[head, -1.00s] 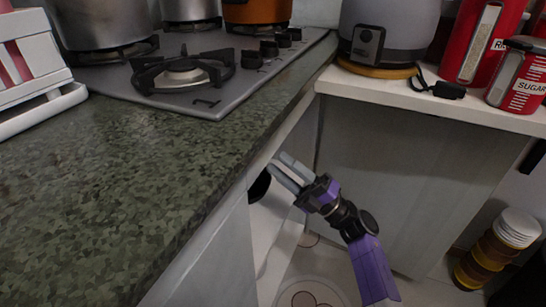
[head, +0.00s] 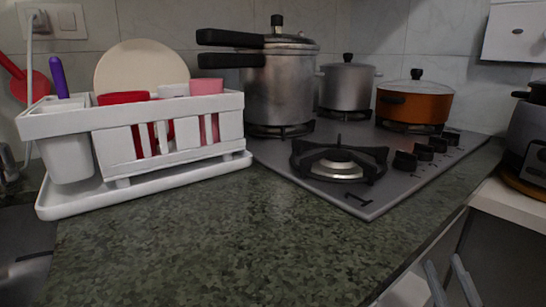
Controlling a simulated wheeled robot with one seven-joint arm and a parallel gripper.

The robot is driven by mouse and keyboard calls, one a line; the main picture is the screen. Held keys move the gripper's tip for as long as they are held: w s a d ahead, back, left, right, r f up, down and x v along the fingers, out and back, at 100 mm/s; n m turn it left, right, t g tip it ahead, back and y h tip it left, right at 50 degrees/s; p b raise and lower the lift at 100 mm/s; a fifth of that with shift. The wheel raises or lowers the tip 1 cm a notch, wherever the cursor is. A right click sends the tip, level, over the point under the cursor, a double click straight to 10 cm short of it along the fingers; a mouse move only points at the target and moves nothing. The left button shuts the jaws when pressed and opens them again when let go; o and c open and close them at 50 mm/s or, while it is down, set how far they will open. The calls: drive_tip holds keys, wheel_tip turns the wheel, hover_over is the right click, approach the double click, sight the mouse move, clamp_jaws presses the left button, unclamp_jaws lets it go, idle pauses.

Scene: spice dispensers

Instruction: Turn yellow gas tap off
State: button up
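No yellow gas tap shows in the head view. My gripper (head: 446,266) is at the bottom right, beyond the front edge of the counter. Only its two grey fingers show, pointing up and apart with nothing between them. The rest of my gripper is cut off by the frame. The grey gas stove (head: 262,158) is set in the counter at the right, with several black knobs on its right side, the nearest knob (head: 404,161) beside the empty front burner (head: 337,168).
A pressure cooker (head: 275,85), a steel pot (head: 347,84) and an orange pot (head: 414,103) stand on the stove. A white dish rack (head: 180,170) stands at the left. The green counter (head: 220,240) in front is clear. A white shelf (head: 511,203) is at the right edge.

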drive_tip(key=s+a+f+m+g+h, duration=0.2)
drive_tip(key=s+a+f+m+g, duration=0.3)
drive_tip(key=s, duration=0.8)
drive_tip(key=s+a+f+m+g+h, duration=0.2)
drive_tip(key=s+a+f+m, duration=0.3)
drive_tip(key=s, duration=0.8)
drive_tip(key=s+a+f+m+g+h, duration=0.35)
drive_tip(key=s+m, duration=0.35)
drive_tip(key=s, duration=0.6)
wheel_tip(320, 180, up, 32)
drive_tip(key=p, duration=3.1)
drive_tip(key=shift+w+y+p, duration=0.3)
drive_tip(key=shift+y, duration=0.05)
